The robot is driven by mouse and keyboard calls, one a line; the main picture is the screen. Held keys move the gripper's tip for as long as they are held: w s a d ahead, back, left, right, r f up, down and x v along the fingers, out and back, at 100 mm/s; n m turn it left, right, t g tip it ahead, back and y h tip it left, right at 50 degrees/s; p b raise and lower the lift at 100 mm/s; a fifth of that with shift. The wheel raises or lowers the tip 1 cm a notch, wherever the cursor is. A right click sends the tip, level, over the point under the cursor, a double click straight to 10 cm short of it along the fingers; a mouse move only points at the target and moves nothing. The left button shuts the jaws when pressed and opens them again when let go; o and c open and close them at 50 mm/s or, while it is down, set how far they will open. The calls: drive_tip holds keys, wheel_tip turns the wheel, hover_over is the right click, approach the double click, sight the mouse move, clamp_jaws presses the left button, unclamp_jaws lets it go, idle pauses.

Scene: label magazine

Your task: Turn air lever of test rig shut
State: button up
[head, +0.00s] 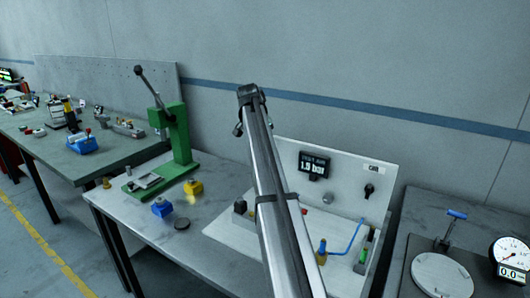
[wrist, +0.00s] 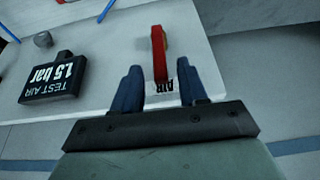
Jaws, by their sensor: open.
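The red air lever (wrist: 159,52) stands out from the white panel of the test rig, above an upside-down AIR label (wrist: 167,88) in the wrist view. My gripper (wrist: 160,72) is open, with one dark finger on each side of the lever. Gaps show on both sides, so it seems not to touch the lever. The black display (wrist: 60,79) reads TEST AIR 1.5 bar; it also shows in the head view (head: 313,165). In the head view my arm hides the lever and my gripper. The panel (head: 345,160) stands upright at the back of the rig.
A black knob (head: 369,189) and a grey round knob (head: 328,198) are on the panel. A blue hose (head: 346,245) runs low in front of it. A green press (head: 176,135), a yellow block (head: 193,188) and a blue block (head: 162,207) stand to the left.

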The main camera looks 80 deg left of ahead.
drive_tip(key=shift+x, duration=2.7)
drive_tip(key=shift+c, duration=0.2)
clamp_jaws()
